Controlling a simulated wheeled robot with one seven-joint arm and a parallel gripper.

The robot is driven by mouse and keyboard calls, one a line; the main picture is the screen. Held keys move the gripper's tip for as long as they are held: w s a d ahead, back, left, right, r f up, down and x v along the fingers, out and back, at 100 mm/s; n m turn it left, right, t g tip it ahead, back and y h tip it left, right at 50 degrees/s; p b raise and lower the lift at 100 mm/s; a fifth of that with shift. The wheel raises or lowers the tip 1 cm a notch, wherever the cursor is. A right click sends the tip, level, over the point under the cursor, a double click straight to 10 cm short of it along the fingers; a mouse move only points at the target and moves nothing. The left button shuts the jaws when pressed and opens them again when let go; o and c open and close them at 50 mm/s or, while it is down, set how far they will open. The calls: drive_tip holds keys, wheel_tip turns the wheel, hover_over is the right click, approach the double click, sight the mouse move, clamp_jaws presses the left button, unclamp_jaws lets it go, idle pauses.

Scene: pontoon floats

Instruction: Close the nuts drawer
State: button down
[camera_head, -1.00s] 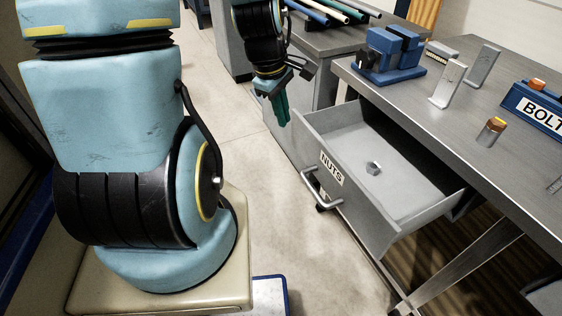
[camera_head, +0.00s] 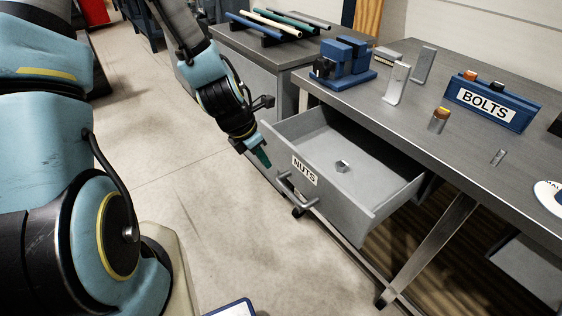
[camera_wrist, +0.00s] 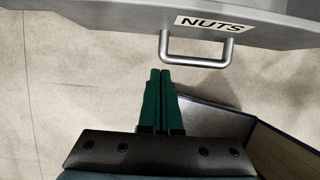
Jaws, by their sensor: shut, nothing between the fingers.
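The nuts drawer (camera_head: 336,178) is a grey metal drawer under the workbench, pulled well out. Its front carries a "NUTS" label (camera_head: 304,170) and a bar handle (camera_head: 297,190). A single hex nut (camera_head: 342,166) lies inside it. My gripper (camera_head: 263,159) has green fingers and is near the far left corner of the drawer front. In the wrist view my gripper (camera_wrist: 160,75) is shut and empty, with its fingertips pointing toward the handle (camera_wrist: 196,48) and the label (camera_wrist: 215,22). A gap shows between the fingertips and the handle there.
A side cabinet (camera_head: 250,75) holding coloured rods is behind my gripper. Open floor (camera_head: 215,215) lies in front of the drawer.

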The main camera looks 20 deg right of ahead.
sight(287, 171)
drive_tip(key=shift+w+d+f+p, duration=0.2)
drive_tip(key=shift+d+f+p, duration=0.2)
drive_tip(key=shift+d+f, duration=0.45)
drive_tip(key=shift+w+d+f+p, duration=0.15)
drive_tip(key=shift+d+f+p, duration=0.35)
drive_tip(key=shift+d, duration=0.55)
drive_tip(key=shift+w+d+f+p, duration=0.2)
drive_tip(key=shift+d+f+p, duration=0.05)
drive_tip(key=shift+d+f, duration=0.65)
drive_tip(key=shift+r, duration=0.1)
drive_tip(key=shift+d, duration=0.1)
